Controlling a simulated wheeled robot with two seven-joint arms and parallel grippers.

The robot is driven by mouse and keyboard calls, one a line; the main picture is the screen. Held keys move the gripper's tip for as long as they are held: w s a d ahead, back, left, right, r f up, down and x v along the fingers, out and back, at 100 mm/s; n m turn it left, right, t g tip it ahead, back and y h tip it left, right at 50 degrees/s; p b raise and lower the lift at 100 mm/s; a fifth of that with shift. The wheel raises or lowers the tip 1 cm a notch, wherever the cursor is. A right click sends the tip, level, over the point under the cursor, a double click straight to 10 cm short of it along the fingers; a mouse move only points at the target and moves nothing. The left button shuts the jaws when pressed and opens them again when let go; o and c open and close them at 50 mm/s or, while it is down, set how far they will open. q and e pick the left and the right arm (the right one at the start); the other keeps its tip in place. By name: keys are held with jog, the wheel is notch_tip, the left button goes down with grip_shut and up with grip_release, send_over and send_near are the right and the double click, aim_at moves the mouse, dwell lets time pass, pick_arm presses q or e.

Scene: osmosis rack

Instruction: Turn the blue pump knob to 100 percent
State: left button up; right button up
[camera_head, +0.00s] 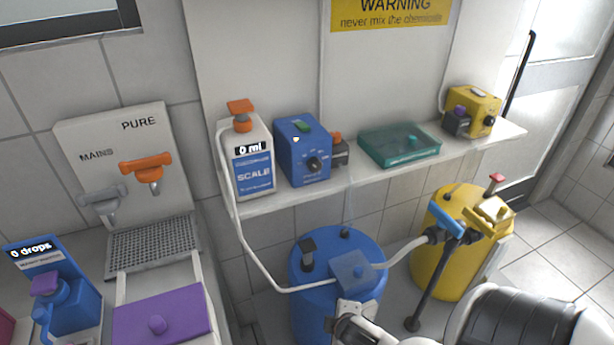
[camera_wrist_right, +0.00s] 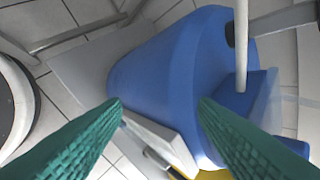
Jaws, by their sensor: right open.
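The blue pump (camera_head: 303,152) stands on the shelf in the head view. Its dark round knob (camera_head: 314,163) is on the front face, with a green piece on top. The knob's exact setting is too small to read. My right gripper (camera_wrist_right: 159,103) is open and empty in the right wrist view, its two green fingers apart in front of the blue barrel (camera_wrist_right: 165,75). My right arm shows low in the head view, well below and in front of the pump; its fingers cannot be made out there. My left gripper is not in view.
A scale bottle (camera_head: 253,180) stands left of the pump. A teal box (camera_head: 399,148) and yellow pump (camera_head: 472,112) stand to its right on the shelf (camera_head: 365,171). Below are the blue barrel (camera_head: 320,280), a yellow barrel (camera_head: 440,250) and white hoses (camera_head: 250,250).

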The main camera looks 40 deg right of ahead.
jog(key=w+d+r+n+t+h, duration=0.25)
jog(key=d+r+n, duration=0.2)
jog(key=r, duration=0.25)
jog(key=w+d+r+n+t+h, duration=0.1)
jog(key=w+d+r+n+t, duration=0.3)
jog(key=r, duration=0.4)
jog(key=n+t+y, duration=0.2)
jog(key=n+t, duration=0.2)
jog(key=n, duration=0.8)
send_near(317, 168)
jog(key=p+x, duration=0.1)
jog(key=x, duration=0.7)
jog(key=shift+w, duration=0.15)
jog(key=c, duration=1)
